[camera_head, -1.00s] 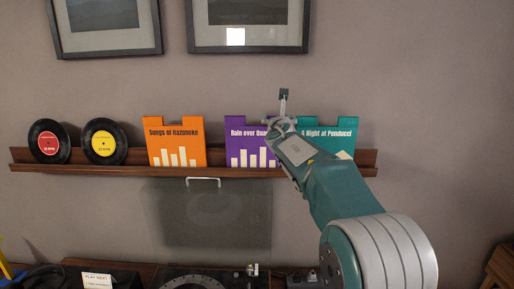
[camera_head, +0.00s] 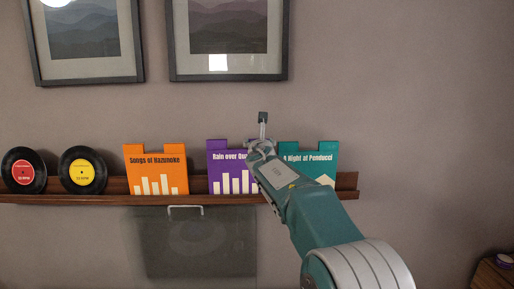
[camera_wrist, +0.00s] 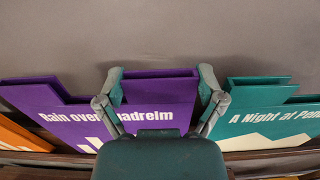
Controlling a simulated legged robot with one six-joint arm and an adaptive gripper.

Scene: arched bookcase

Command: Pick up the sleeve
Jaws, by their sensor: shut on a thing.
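The purple sleeve titled "Rain over Quadrelm" (camera_head: 225,172) stands upright on the wall shelf, between an orange sleeve (camera_head: 156,172) and a teal sleeve (camera_head: 318,165). My gripper (camera_head: 262,148) is in front of its right part and hides the end of the title. In the wrist view, the two fingers of my gripper (camera_wrist: 161,84) sit against either side of the raised right tab of the purple sleeve (camera_wrist: 75,122). The gripper is shut on this tab. The sleeve's lower part is hidden behind my wrist there.
The wooden shelf (camera_head: 90,199) also holds a red-labelled record (camera_head: 23,170) and a yellow-labelled record (camera_head: 83,170) at left. The teal sleeve stands close on the right. Two framed pictures (camera_head: 228,75) hang above. A dark translucent lid (camera_head: 200,250) is below the shelf.

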